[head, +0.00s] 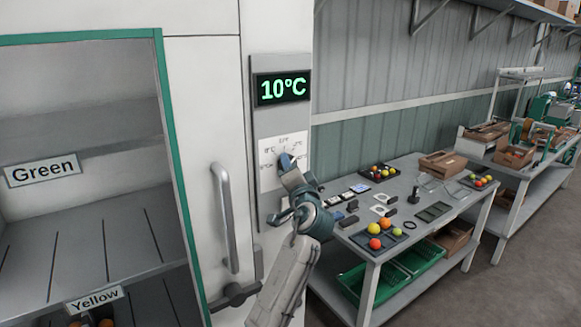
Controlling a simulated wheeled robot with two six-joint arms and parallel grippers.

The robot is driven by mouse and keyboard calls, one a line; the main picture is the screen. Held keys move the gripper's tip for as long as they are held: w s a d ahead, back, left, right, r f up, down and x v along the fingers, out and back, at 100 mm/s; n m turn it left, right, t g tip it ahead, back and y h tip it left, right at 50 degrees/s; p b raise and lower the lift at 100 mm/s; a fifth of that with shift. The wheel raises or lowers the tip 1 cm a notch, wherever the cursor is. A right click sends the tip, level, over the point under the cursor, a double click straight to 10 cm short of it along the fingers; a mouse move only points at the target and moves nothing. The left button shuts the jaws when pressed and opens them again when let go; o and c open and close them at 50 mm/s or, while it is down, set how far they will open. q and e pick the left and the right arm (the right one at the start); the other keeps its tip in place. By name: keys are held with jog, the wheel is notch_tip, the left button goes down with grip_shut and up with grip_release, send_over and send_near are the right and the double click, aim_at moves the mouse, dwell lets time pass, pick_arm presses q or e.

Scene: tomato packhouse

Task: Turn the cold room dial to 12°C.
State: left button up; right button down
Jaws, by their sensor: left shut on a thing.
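The cold room display (281,88) shows 10°C in green digits on the grey panel. Below it is a white dial plate (270,176) with temperature marks around its edge, most too small to read. My left gripper (287,163) is at the dial plate, shut on the dial. The dial itself is mostly hidden behind the gripper, so its pointer cannot be read. My left arm comes up from below. My right gripper is not in view.
A cold room door handle (225,215) stands just left of the panel. Open shelves labelled Green (42,170) and Yellow (96,299) are at the left. A grey table (420,225) with tomatoes, trays and small devices stands to the right, with green crates (372,284) beneath.

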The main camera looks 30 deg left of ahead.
pick_arm(q)
jog(key=o, duration=1)
jog(key=shift+c, duration=0.2)
jog(key=shift+d, duration=0.1)
jog(key=shift+f, duration=0.1)
jog(key=b+v, duration=0.5)
jog(key=v, duration=0.5)
jog(key=shift+s+d, duration=0.25)
jog(key=shift+s, duration=0.05)
